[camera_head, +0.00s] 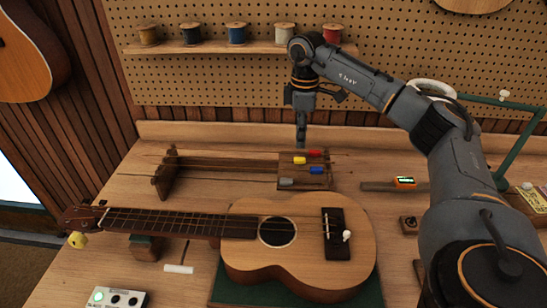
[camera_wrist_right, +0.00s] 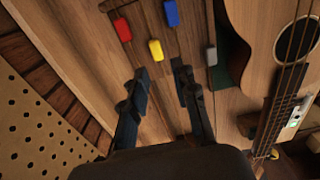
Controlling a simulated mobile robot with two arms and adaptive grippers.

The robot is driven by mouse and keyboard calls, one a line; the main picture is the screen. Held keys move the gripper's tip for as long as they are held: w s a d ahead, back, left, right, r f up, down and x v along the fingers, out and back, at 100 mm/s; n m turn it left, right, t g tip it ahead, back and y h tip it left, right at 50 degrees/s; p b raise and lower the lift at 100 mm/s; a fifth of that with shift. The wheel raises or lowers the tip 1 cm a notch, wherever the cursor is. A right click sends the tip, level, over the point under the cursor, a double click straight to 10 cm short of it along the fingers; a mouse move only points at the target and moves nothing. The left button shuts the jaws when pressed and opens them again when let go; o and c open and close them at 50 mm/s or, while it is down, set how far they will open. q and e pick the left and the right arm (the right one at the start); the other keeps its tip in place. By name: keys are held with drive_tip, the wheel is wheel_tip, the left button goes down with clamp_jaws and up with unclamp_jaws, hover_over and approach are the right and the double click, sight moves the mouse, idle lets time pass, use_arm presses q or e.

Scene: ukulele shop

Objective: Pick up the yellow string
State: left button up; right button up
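The yellow string shows by its yellow tag (camera_head: 299,160) on the wooden string rack (camera_head: 167,174), with red (camera_head: 315,153), blue (camera_head: 316,170) and grey (camera_head: 286,182) tags around it. The thin strings run left across the rack. My right gripper (camera_head: 301,146) points down over the rack's right end, at the yellow tag in the picture. In the right wrist view my right gripper (camera_wrist_right: 162,72) has its two fingers apart with nothing between them. There the yellow tag (camera_wrist_right: 155,50) lies just ahead of the fingertips. My left gripper is not in view.
A ukulele (camera_head: 300,250) lies on a green mat (camera_head: 368,292) in front of the rack. A pegboard (camera_head: 200,80) with a shelf of spools stands behind. A small box (camera_head: 118,299) sits at front left.

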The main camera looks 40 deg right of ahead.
sight(299, 158)
drive_tip(key=shift+f, duration=0.65)
drive_tip(key=shift+w+d+f, duration=0.1)
drive_tip(key=shift+w+f, duration=0.05)
drive_tip(key=shift+f, duration=0.2)
drive_tip(key=shift+f+p, duration=0.5)
drive_tip(key=shift+f, duration=0.1)
wheel_tip(299, 158, down, 4)
drive_tip(key=shift+d+r+p, duration=0.1)
drive_tip(key=shift+r+p, duration=0.1)
drive_tip(key=shift+p, duration=0.4)
drive_tip(key=shift+w+f, duration=0.1)
drive_tip(key=shift+f, duration=0.1)
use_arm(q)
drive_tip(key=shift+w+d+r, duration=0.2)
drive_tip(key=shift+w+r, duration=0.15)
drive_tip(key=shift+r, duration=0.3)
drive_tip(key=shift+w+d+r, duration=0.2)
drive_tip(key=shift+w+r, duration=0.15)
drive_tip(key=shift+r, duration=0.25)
use_arm(e)
drive_tip(key=c, duration=0.6)
